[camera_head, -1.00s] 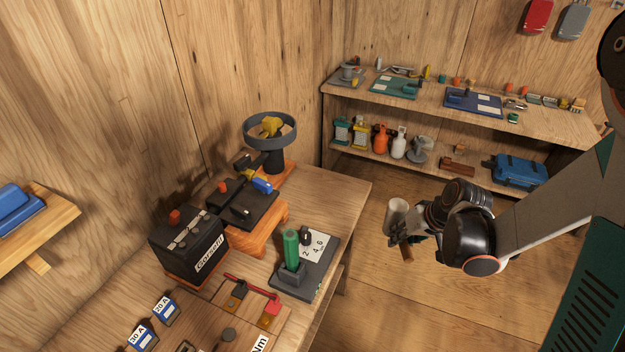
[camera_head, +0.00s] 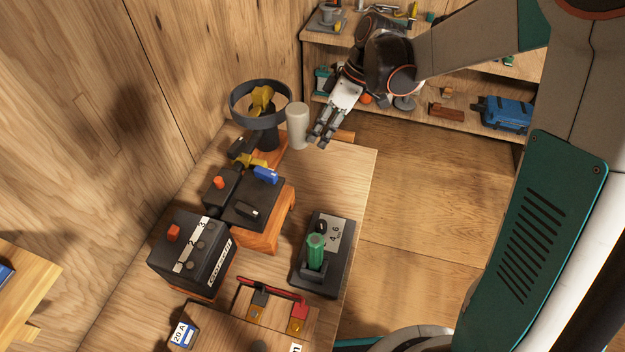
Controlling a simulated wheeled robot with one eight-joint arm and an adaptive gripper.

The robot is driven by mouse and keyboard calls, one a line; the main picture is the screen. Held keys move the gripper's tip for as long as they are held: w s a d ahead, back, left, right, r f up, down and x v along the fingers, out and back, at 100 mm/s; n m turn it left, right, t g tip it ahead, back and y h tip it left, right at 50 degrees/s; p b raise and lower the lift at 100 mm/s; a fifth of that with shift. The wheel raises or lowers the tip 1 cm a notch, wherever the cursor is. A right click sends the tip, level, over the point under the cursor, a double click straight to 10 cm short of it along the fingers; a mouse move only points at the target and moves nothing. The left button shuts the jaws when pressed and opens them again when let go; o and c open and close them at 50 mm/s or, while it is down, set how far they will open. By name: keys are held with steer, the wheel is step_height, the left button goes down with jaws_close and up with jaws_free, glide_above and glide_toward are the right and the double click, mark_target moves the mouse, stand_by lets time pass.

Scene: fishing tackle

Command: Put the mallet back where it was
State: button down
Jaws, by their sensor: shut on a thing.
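The mallet (camera_head: 298,126) has a pale grey-white cylindrical head, held upright just left of my fingers. A short brown wooden piece at the right of the fingers looks like its handle end; the rest of the handle is hidden by the fingers. My gripper (camera_head: 319,139) is shut on the mallet, in the upper middle of the head view. In the picture the mallet is over the far end of the workbench (camera_head: 335,180), beside the fan (camera_head: 262,101). I cannot tell whether the mallet touches the bench.
A black battery (camera_head: 192,252), a black unit on an orange wooden block (camera_head: 266,232) and a green-handled lever device (camera_head: 315,255) stand on the bench. Bench space right of the fan looks clear.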

step_height(320, 180, down, 18)
steer(key=b, duration=0.5)
steer(key=shift+r, duration=0.25)
steer(key=shift+f+b, duration=0.2)
steer(key=shift+b, duration=0.15)
steer(key=c, duration=1.5)
jaws_free()
steer(key=shift+o, duration=0.2)
steer(key=shift+r, duration=0.15)
steer(key=p+v, duration=0.4)
steer(key=v, duration=0.8)
steer(key=s+d+r+m+t+h, duration=0.2)
steer(key=s+d+r+m+t, duration=0.2)
steer(key=s+r+m, duration=0.5)
steer(key=s+d+r+m+t+h, duration=0.1)
steer(key=s+d+r+m+t, duration=0.1)
steer(key=s, duration=0.3)
steer(key=s+d+r+m+t+h, duration=0.2)
steer(key=s+d+r, duration=0.1)
steer(key=s, duration=0.3)
steer(key=shift+s+r, duration=0.3)
steer(key=shift+r, duration=0.25)
